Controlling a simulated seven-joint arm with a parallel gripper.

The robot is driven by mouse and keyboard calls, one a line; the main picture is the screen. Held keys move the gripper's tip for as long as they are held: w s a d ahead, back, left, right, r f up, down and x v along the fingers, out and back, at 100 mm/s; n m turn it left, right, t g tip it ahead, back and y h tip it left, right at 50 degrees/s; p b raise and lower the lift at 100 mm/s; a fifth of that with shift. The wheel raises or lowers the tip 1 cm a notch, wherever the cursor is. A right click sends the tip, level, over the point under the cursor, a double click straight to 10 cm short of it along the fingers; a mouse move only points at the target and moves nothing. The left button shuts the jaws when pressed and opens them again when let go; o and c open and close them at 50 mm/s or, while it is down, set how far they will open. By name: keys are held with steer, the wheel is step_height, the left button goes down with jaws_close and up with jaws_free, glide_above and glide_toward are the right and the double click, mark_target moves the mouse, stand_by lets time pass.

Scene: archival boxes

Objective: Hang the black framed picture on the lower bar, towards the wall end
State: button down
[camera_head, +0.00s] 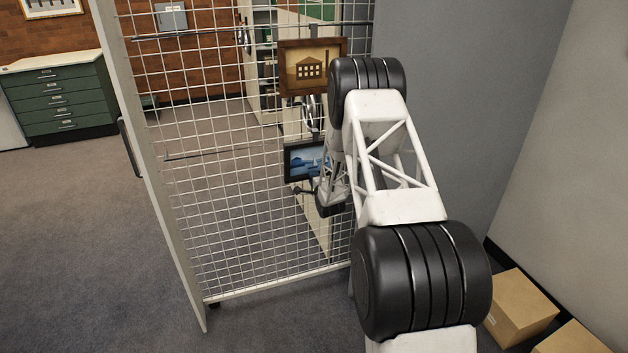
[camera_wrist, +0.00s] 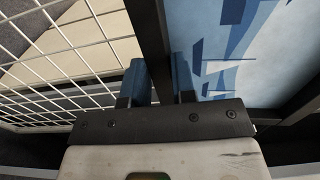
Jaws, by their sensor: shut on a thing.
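The black framed picture (camera_head: 303,160), with a blue and white image, is upright close against the white wire mesh panel, low and right of the panel's middle. In the wrist view its dark frame and blue image (camera_wrist: 225,50) fill the upper right. My gripper (camera_wrist: 158,68) is shut on one side bar of the frame, a finger on each side. The lower bar (camera_head: 205,154) is a thin dark rod across the mesh. Its right part, towards the grey wall, is hidden behind the picture and my arm. I cannot tell whether the picture touches the bar.
A brown framed picture (camera_head: 312,68) with a building hangs above, near the upper bar (camera_head: 240,29). The mesh panel (camera_head: 235,220) stands beside a grey wall (camera_head: 470,90). Cardboard boxes (camera_head: 521,306) lie on the floor at lower right. A green drawer cabinet (camera_head: 58,98) stands far left.

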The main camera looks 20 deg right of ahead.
steer(key=shift+w+r, duration=0.25)
steer(key=shift+r, duration=0.3)
steer(key=shift+s+f, duration=0.2)
steer(key=shift+f, duration=0.95)
steer(key=shift+w+f, duration=0.1)
steer(key=shift+w, duration=0.05)
steer(key=shift+f, duration=0.85)
stand_by(1.0)
steer(key=c, duration=0.9)
jaws_free()
steer(key=shift+f, duration=0.1)
